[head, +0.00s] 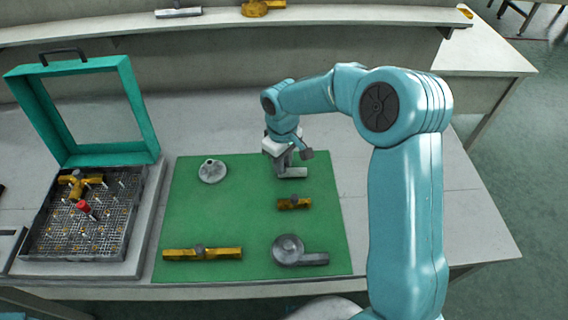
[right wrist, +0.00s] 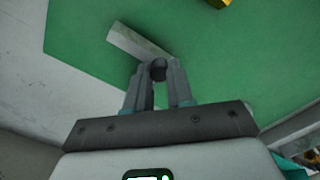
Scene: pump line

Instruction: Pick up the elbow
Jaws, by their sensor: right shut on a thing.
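The elbow (head: 293,173) is a grey piece at the back right of the green mat (head: 235,215). My right gripper (head: 283,161) points down at it and is shut on it. In the right wrist view the elbow shows as a pale grey bar (right wrist: 138,43) reaching out beyond the fingertips (right wrist: 158,78), with a dark round end between them. The elbow is at or very near the mat; I cannot tell whether it is touching. My left gripper is not in view.
On the mat are a grey flange (head: 212,172), a short yellow fitting (head: 294,203), a long yellow bar (head: 202,254) and a grey round-bodied part (head: 288,249). An open teal case (head: 140,140) with a pin tray (head: 62,243) stands left. A raised shelf (head: 350,15) runs behind.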

